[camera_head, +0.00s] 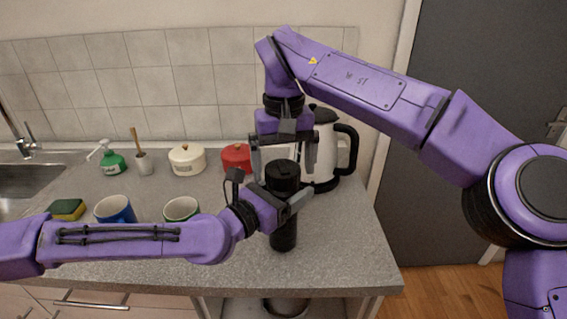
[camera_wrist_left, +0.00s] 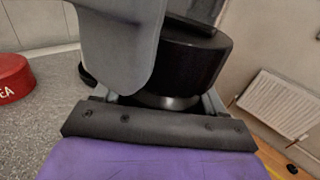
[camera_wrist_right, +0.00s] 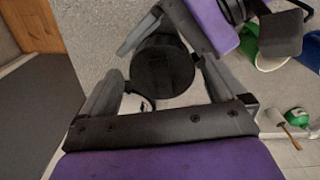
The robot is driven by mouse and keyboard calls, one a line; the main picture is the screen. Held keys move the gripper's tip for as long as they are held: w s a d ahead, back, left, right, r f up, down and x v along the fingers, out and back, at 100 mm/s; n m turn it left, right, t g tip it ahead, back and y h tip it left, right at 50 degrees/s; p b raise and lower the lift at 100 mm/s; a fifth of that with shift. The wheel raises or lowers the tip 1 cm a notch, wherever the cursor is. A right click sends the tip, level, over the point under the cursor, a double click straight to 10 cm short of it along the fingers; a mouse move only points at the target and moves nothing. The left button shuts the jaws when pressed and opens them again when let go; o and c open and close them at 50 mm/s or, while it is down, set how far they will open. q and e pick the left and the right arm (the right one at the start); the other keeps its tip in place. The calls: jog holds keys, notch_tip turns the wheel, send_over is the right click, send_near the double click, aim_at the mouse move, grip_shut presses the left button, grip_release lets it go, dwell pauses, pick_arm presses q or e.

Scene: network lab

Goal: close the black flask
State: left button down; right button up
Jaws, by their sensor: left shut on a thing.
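The black flask (camera_head: 284,238) stands upright near the counter's front right edge. Its wide black lid (camera_head: 283,172) sits at its top; in the left wrist view the lid (camera_wrist_left: 190,62) shows above a shiny ring. I cannot tell how tightly it is seated. My left gripper (camera_head: 287,204) is shut on the flask below the lid, hiding part of the body. My right gripper (camera_head: 284,163) points down from above, open, with a finger on either side of the lid. The right wrist view shows the round lid top (camera_wrist_right: 163,68) between the spread fingers.
A kettle (camera_head: 325,150) stands close behind the flask, near my right gripper. A red canister (camera_head: 236,158), a white canister (camera_head: 187,160), a green-rimmed cup (camera_head: 181,209), a blue mug (camera_head: 115,209) and a sponge (camera_head: 67,209) stand left. The counter right of the flask is clear.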

jog(key=shift+r, duration=2.2)
